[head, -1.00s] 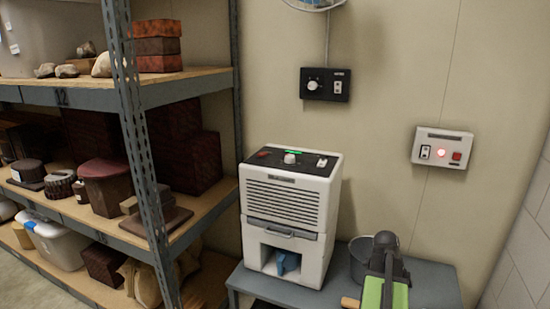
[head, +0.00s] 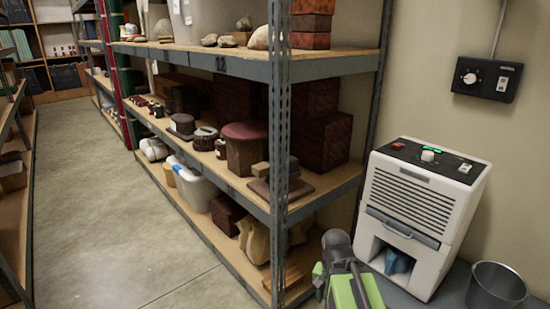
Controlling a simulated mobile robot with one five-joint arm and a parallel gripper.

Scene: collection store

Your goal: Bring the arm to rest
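Part of my arm shows at the bottom of the head view, right of centre, as a dark grey rounded joint with green links below it. It stands in front of the shelf's end post and left of the white dehumidifier (head: 414,205). No gripper fingers show, so I cannot see whether the gripper holds anything. The lower part of the arm is cut off by the frame's bottom edge.
A metal shelf unit (head: 330,68) with boxes, stones and a lidded bin (head: 195,187) fills the middle. A grey bucket (head: 497,288) stands beside the dehumidifier. A black control box (head: 486,79) is on the wall. Clear aisle floor (head: 100,220) lies at left.

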